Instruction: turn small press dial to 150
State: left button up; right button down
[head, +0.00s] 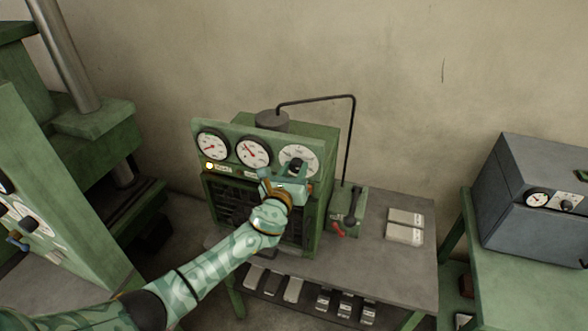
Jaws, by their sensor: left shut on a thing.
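The small green press (322,150) stands on a grey bench, with a row of round white gauges on its front panel. The dial (301,152) is the rightmost round face in that row, with a dark knob at its middle. My left gripper (295,171) is shut on the dial knob, reaching it from below. The gripper covers the lower part of the dial, and its setting is too small to read.
Two light blocks (405,226) lie on the bench to the right. A red-and-black lever unit (346,212) stands beside the press. A grey box (535,195) sits on a green table at right. A larger green machine (60,190) fills the left side.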

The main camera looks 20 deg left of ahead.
pick_arm(q)
jog(key=shift+r, duration=0.2)
jog(key=o, duration=0.8)
jog(key=shift+c, duration=0.2)
jog(key=shift+o, duration=1.2)
jog(key=shift+w+f, duration=0.15)
jog(key=shift+s, duration=0.4)
jog(key=s, duration=1.5)
jog(key=shift+s+a, duration=0.3)
